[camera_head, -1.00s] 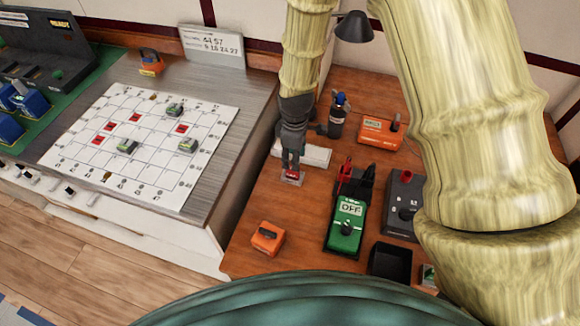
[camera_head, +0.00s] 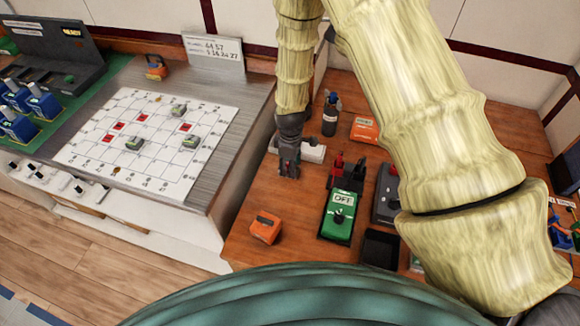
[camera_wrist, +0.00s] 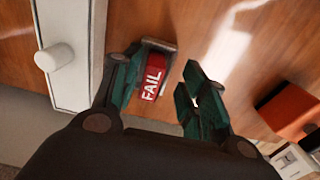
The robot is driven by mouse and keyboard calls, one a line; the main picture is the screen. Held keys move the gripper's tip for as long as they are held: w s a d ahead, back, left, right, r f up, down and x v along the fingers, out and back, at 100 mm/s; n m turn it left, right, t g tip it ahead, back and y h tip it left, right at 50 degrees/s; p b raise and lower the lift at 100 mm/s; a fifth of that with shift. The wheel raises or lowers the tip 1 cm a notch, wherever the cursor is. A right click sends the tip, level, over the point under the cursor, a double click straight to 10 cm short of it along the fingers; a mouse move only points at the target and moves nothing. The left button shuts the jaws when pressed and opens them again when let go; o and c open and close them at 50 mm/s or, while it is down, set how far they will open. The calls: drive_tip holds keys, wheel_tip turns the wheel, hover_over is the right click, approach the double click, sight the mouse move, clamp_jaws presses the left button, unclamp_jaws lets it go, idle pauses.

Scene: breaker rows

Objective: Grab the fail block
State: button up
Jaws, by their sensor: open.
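The fail block (camera_wrist: 152,80) is red with white FAIL lettering and has a grey end. In the wrist view it lies on the brown wooden table between the fingers of my gripper (camera_wrist: 163,66), closer to the left finger. The fingers are dark green, apart and holding nothing. Whether the left finger touches the block I cannot tell. In the head view my gripper (camera_head: 288,176) points down over the table and largely hides the block.
A white strip (camera_head: 312,149) lies just behind my gripper. A green OFF meter (camera_head: 338,215) with red and black clips stands at the right, and an orange device (camera_head: 265,227) lies in front. A dark bottle (camera_head: 331,115) stands behind. Left is a white grid board (camera_head: 150,150).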

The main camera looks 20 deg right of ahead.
drive_tip(key=shift+w+f, duration=0.65)
drive_tip(key=shift+w, duration=0.05)
drive_tip(key=shift+c, duration=1.1)
drive_tip(key=shift+s+r, duration=0.25)
clamp_jaws()
drive_tip(key=shift+w, duration=0.1)
drive_tip(key=shift+f, duration=0.1)
